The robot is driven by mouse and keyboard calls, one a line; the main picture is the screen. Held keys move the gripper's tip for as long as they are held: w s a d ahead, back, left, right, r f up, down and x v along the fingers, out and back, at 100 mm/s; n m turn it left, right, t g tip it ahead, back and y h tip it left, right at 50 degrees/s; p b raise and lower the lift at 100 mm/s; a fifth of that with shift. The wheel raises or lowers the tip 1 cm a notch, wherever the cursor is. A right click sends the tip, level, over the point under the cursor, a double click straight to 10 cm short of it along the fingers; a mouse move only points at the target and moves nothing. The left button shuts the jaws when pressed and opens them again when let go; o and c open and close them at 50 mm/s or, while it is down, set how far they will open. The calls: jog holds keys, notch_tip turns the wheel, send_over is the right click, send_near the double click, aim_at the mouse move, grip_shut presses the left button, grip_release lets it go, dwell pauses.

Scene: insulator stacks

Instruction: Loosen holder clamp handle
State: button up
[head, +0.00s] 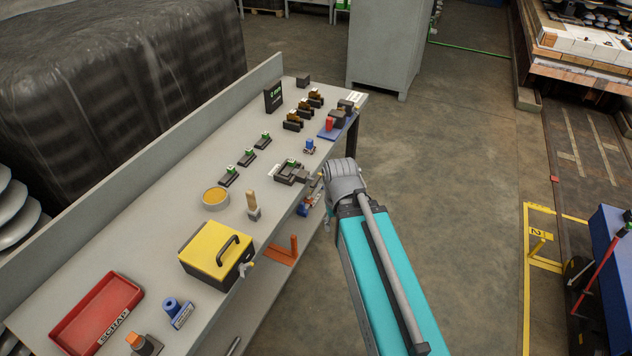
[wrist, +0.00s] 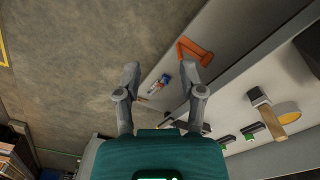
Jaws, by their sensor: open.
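My gripper (wrist: 160,74) is open and empty in the wrist view, its two grey fingers spread over the floor beside the bench. In the head view my arm's wrist is just right of the bench's front edge, and the fingers are mostly hidden. A dark holder with a green-marked part (head: 289,171) sits near that edge, close to the left of my wrist. A clamp handle cannot be made out clearly on it. A small blue, white and red item (wrist: 160,84) shows between the fingers in the wrist view, below and apart from them.
The grey bench (head: 150,232) carries a yellow box (head: 208,248), a wood-handled brush (head: 252,203), a round tan dish (head: 215,197) and a red scrap tray (head: 92,310). An orange bracket (wrist: 195,51) lies below the bench top.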

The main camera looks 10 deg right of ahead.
jog(key=shift+w+f, duration=0.1)
jog(key=shift+f, duration=0.05)
jog(key=m+t+y+b, duration=0.35)
jog(key=y+b, duration=1.35)
jog(key=b, duration=1.3)
send_near(316, 179)
jog(key=s+d+f, duration=0.1)
jog(key=d, duration=0.3)
jog(key=shift+s+a+f+n+t, duration=0.1)
jog(key=shift+s+n+t, duration=0.05)
jog(key=shift+n+t, duration=0.25)
jog(key=shift+a, duration=0.1)
jog(key=shift+r+x, duration=0.15)
jog(key=shift+x, duration=3.25)
jog(key=shift+r+x, duration=0.15)
jog(key=shift+x, duration=3.25)
